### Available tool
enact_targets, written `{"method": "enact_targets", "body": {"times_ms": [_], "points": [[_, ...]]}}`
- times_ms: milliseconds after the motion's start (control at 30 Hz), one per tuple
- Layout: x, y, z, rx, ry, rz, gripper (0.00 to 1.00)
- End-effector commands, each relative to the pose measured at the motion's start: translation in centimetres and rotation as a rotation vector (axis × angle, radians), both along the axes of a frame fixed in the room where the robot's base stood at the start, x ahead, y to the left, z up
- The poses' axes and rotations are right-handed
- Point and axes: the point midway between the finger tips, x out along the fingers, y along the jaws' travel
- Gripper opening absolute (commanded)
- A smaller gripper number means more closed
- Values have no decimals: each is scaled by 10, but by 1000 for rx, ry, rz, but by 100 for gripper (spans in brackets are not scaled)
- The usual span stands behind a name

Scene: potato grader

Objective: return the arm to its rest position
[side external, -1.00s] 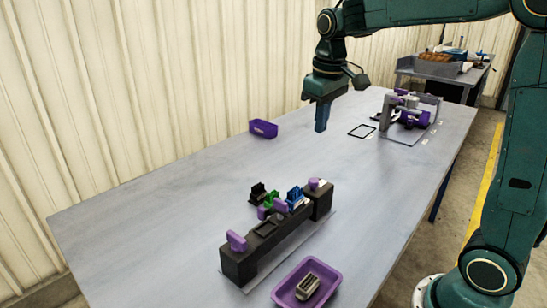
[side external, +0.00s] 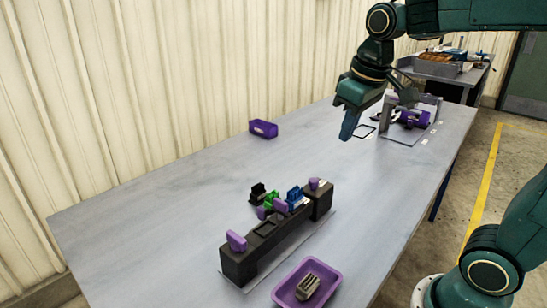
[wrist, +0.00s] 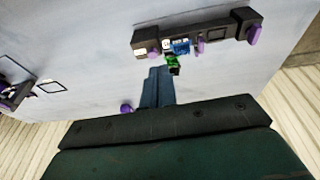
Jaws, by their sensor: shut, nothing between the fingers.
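My gripper (side external: 348,130) is above the far middle of the grey table (side external: 190,190), in front of the black square outline in the side view. Its blue fingers are together and hold nothing. In the wrist view the shut fingers (wrist: 156,82) point toward the table, and a black fixture (wrist: 215,28) with purple, blue and green parts lies beyond them. The gripper is clear of everything on the table.
The black fixture (side external: 240,265) stands at the front middle, with a purple tray (side external: 327,291) holding a grey part beside it. A small purple bin (side external: 263,129) stands near the wall. A grey and purple device (side external: 411,116) stands at the far right. The table's left part is clear.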

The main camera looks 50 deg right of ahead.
Motion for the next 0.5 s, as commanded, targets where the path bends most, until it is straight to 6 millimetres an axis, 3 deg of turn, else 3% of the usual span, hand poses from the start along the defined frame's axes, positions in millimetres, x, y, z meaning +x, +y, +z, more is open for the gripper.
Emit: {"method": "enact_targets", "body": {"times_ms": [200,500], "points": [[-45,15,-5,10,-85,6,0],[-97,30,-25,35,-189,13,0]]}}
